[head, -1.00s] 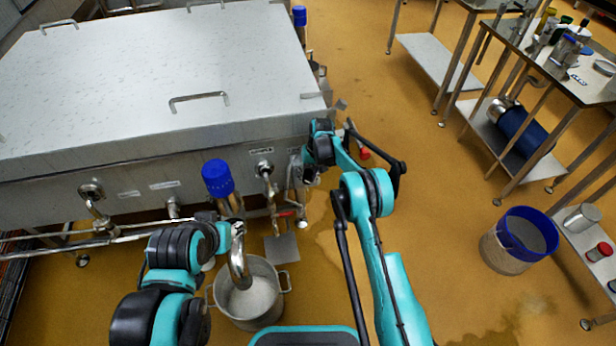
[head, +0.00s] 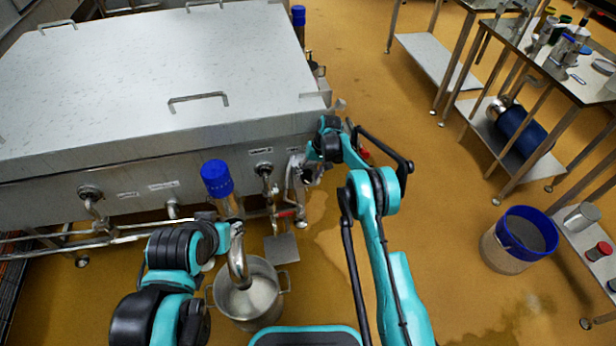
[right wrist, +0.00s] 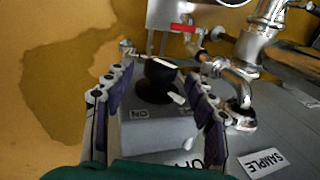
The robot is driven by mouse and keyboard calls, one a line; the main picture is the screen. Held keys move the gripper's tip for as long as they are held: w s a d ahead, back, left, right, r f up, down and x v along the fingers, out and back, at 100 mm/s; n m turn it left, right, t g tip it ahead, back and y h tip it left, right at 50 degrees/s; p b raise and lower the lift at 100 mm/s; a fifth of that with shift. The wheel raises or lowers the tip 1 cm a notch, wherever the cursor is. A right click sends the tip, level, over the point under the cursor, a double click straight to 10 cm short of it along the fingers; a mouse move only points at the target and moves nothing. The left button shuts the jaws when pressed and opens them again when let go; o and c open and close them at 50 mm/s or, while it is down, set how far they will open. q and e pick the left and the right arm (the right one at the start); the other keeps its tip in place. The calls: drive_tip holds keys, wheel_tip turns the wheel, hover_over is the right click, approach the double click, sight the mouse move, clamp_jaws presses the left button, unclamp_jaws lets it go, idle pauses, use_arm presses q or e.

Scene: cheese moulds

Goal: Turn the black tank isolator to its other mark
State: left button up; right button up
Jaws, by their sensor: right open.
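The black tank isolator (right wrist: 158,88) is a round knob with a raised grip and a white pointer tip, on a grey box (right wrist: 155,133) in the right wrist view. The pointer tip lies to the knob's lower right. An upside-down "ON" label (right wrist: 140,113) is below left of the knob. My right gripper (right wrist: 158,90) is open, one finger on each side of the knob, with no clear contact. In the head view my right gripper (head: 308,174) is at the tank's front right corner, and the isolator is hidden there.
The steel tank (head: 150,75) fills the upper left.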

drive_tip(key=v, duration=1)
drive_tip(key=shift+r, duration=0.35)
drive_tip(key=shift+d, duration=0.1)
